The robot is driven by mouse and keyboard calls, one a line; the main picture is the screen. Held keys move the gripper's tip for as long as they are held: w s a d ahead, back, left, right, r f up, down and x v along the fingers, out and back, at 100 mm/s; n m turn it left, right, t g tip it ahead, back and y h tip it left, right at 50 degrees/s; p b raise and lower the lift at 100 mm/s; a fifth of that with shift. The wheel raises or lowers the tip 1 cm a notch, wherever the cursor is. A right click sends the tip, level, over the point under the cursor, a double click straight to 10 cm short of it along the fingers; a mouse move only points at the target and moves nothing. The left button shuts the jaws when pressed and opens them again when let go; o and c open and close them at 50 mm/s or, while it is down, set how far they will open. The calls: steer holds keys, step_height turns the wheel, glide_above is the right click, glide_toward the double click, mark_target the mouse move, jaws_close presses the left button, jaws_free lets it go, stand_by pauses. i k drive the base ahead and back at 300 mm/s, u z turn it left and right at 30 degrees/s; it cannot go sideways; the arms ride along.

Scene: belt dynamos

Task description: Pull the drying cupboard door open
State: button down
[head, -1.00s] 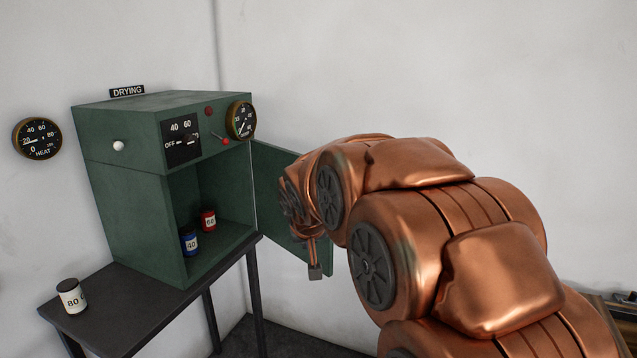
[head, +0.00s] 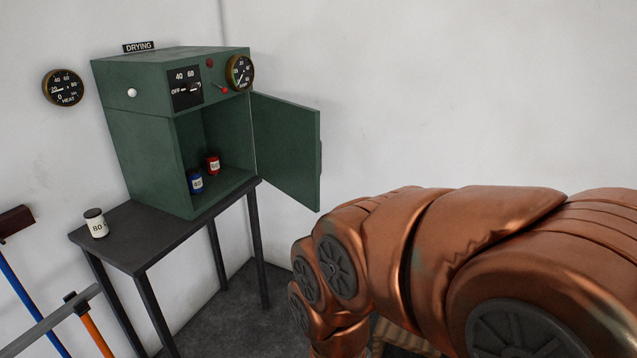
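The green drying cupboard (head: 140,150) stands on a dark table, with a DRYING sign (head: 139,46) on top. Its door (head: 288,150) is swung wide open to the right, hinged at the cupboard's right front edge. A blue jar (head: 196,182) and a red jar (head: 212,164) stand inside on the cupboard floor. My copper arm is at the lower right, below and apart from the door. My gripper is out of the picture, below the lower edge.
A white jar (head: 96,223) marked 80 stands on the left of the dark table (head: 130,235). The heat gauge (head: 63,88) is on the wall. Tools with blue (head: 30,300) and orange (head: 95,332) handles are at the lower left. The floor before the table looks clear.

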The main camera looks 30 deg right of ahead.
mark_target(288, 146)
steer(key=u, duration=0.75)
steer(key=i, duration=1.1)
steer(key=u, duration=0.15)
